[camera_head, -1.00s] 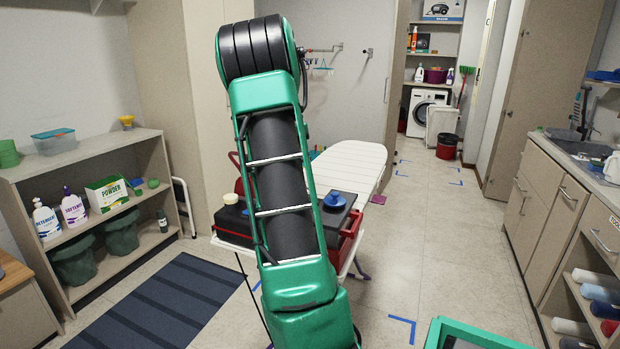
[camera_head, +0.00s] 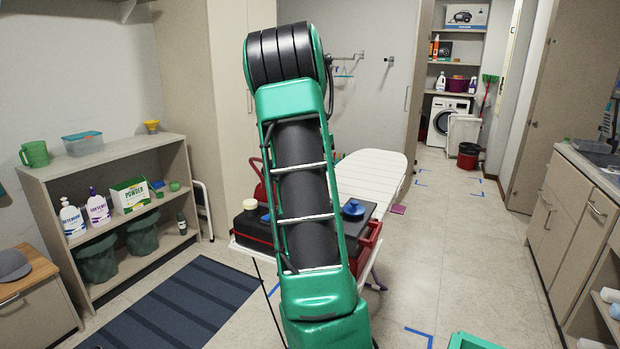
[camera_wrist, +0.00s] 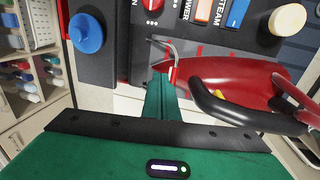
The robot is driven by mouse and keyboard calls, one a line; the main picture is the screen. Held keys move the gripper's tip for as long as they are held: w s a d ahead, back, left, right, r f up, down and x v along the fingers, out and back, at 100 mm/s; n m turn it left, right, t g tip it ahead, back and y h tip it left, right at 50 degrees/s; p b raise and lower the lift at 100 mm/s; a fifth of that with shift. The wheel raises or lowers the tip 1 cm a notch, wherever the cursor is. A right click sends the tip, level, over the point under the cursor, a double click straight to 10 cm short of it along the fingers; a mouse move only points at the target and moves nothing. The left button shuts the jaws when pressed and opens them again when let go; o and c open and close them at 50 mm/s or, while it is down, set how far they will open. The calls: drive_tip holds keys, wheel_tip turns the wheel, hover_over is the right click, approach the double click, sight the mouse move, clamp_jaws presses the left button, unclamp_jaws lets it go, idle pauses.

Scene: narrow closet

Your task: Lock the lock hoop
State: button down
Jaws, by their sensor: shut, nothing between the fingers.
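A thin grey metal hoop (camera_wrist: 176,50), likely the lock hoop, curves over the front edge of the steam station (camera_wrist: 120,60) in the wrist view. My gripper (camera_wrist: 162,84) is shut and empty, its green fingers just below the hoop's lower end. I cannot tell whether they touch. A red iron (camera_wrist: 235,78) with a black handle (camera_wrist: 240,112) lies right beside the fingers. The station has a blue knob (camera_wrist: 88,33) and a cream knob (camera_wrist: 287,20). In the head view my arm hides the gripper, the hoop and part of the station (camera_head: 258,230).
The station stands at the near end of a white ironing board (camera_head: 370,175). A low shelf (camera_head: 105,165) with bottles is at left, with a dark striped mat (camera_head: 185,305) before it. A counter (camera_head: 590,175) is at right. The floor (camera_head: 450,250) between board and counter is clear.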

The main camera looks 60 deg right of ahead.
drive_tip(key=w+r, duration=0.5)
drive_tip(key=r, duration=0.7)
drive_tip(key=shift+w+a+r, duration=0.15)
drive_tip(key=shift+a+r, duration=0.2)
drive_tip(key=shift+r, duration=0.05)
drive_tip(key=shift+a, duration=0.15)
drive_tip(key=s+a+f+n, duration=0.3)
drive_tip(key=s+a+f, duration=0.3)
drive_tip(key=a, duration=0.5)
drive_tip(key=s+a+f+n+t, duration=0.1)
drive_tip(key=s+a+f+n, duration=0.2)
drive_tip(key=s+a+f, duration=0.4)
drive_tip(key=s+a+f+n, duration=0.3)
drive_tip(key=s+a+f, duration=0.3)
drive_tip(key=a, duration=0.8)
drive_tip(key=s, duration=0.2)
drive_tip(key=shift+s+a+f+n+t, duration=0.3)
drive_tip(key=shift+s+f+n+t, duration=0.05)
drive_tip(key=shift+s+n+t, duration=0.05)
